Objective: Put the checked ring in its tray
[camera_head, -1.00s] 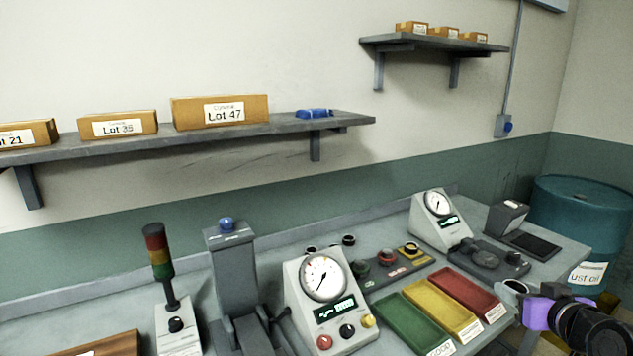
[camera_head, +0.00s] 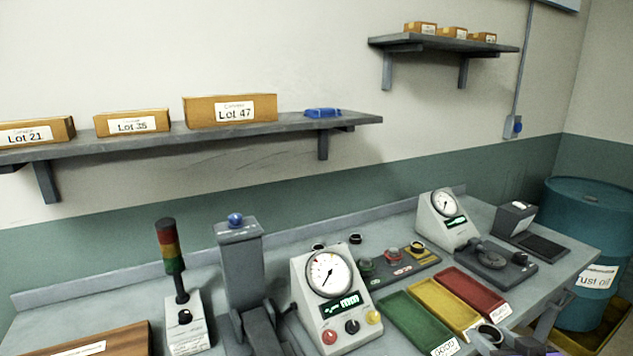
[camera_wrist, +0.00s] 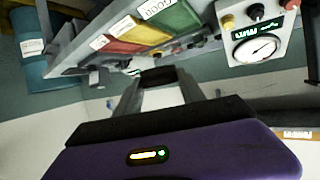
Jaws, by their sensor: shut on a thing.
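A grey metal ring (camera_head: 490,333) is held in my gripper (camera_head: 497,338), at the front end of the yellow tray (camera_head: 440,303) in the head view. It overlaps that tray's label in the picture; its height above the bench is hard to tell. The green tray (camera_head: 414,320), labelled GOOD, lies to the left and the red tray (camera_head: 474,290) to the right. In the wrist view the gripper's purple body fills the bottom, with dark fingers (camera_wrist: 165,88) above it. The green tray (camera_wrist: 176,22), yellow tray (camera_wrist: 146,33) and red tray (camera_wrist: 120,45) show beyond; the ring is not clear there.
A dial gauge box (camera_head: 330,292) stands left of the trays. A control panel (camera_head: 394,264) and a second gauge (camera_head: 448,220) stand behind them. A grey fixture (camera_head: 493,257) lies behind the red tray. A blue drum (camera_head: 585,230) stands at the right.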

